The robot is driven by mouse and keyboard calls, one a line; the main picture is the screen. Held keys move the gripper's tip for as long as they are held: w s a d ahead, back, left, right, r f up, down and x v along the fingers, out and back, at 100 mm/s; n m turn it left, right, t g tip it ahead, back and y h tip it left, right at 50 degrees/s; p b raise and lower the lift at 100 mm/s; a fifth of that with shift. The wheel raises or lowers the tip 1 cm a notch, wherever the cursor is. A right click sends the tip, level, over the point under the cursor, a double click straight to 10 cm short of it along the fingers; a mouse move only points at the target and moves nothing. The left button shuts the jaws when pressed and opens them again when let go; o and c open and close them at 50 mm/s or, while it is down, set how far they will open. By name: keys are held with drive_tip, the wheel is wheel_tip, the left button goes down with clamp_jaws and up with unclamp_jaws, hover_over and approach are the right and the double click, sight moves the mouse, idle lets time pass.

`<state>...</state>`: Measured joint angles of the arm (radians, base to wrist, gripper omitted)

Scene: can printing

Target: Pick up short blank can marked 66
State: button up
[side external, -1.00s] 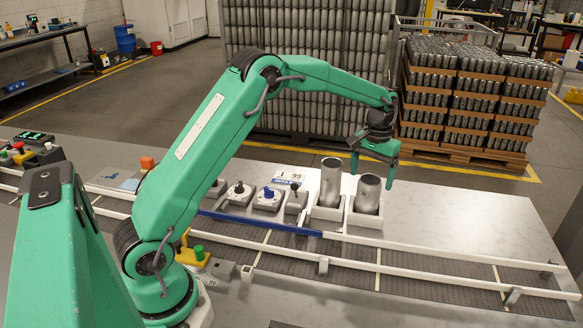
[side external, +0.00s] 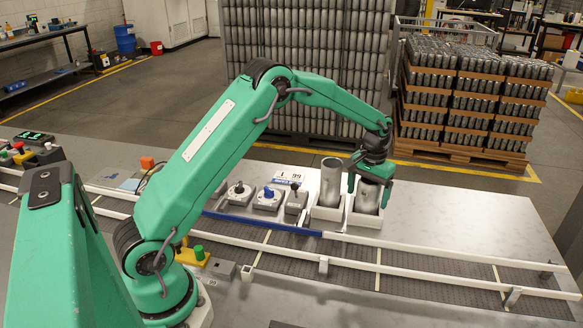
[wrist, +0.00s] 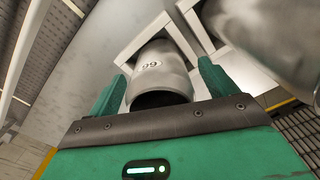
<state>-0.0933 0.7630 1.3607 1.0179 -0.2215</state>
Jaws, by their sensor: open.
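The short blank can (side external: 367,200) is a plain grey metal cylinder standing upright in the right white holder. In the wrist view the can (wrist: 160,58) bears a small label that reads as 66 or 99. My gripper (side external: 369,186) is open over this can's top, one green finger on either side. In the wrist view my gripper (wrist: 163,82) has the can between its spread fingers, with small gaps at the sides. The lower part of the can is hidden by the holder wall in the side view.
A taller grey can (side external: 330,183) stands in the left holder, close beside my gripper. A white conveyor rail (side external: 420,250) runs in front. A white numbered sign (side external: 289,177) and small knobbed fixtures (side external: 268,199) are left of the cans. The bench on the right is clear.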

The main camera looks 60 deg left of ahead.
idle(0.4)
drive_tip(key=c, duration=1.1)
drive_tip(key=shift+o, duration=0.2)
drive_tip(key=shift+r, duration=0.1)
drive_tip(key=shift+r, duration=0.55)
drive_tip(key=r, duration=0.3)
drive_tip(key=shift+s+d+r, duration=0.1)
drive_tip(key=shift+d+r, duration=0.05)
drive_tip(key=shift+d, duration=0.15)
drive_tip(key=s+d+r, duration=0.4)
drive_tip(key=d+r, duration=0.2)
drive_tip(key=d, duration=0.4)
drive_tip(key=shift+s+r, duration=0.2)
drive_tip(key=shift+s, duration=0.2)
